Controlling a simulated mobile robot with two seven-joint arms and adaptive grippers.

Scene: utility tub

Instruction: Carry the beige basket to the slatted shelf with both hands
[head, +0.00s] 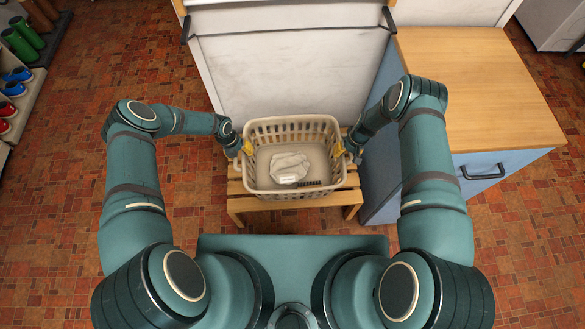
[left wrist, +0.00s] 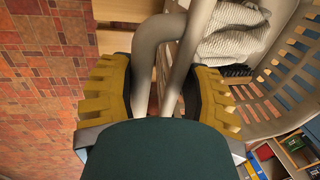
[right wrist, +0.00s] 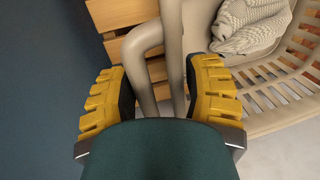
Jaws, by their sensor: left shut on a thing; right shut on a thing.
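The beige basket (head: 262,180) is over the slatted shelf (head: 240,205), a low wooden slatted piece, upright between my two grippers. I cannot tell whether its base touches the slats. A light folded cloth (head: 290,168) and a dark brush-like item (head: 309,184) lie inside. My left gripper (head: 246,147) is shut on the basket's left handle; the handle shows between its yellow fingers in the left wrist view (left wrist: 160,85). My right gripper (head: 340,148) is shut on the right handle, which shows between its fingers in the right wrist view (right wrist: 160,85).
A white panelled appliance or cabinet (head: 290,75) stands right behind the basket. A blue cabinet with a wooden top (head: 480,90) stands close on the right. Shoes and boots (head: 22,42) are on a rack at the far left. The tiled floor on the left is clear.

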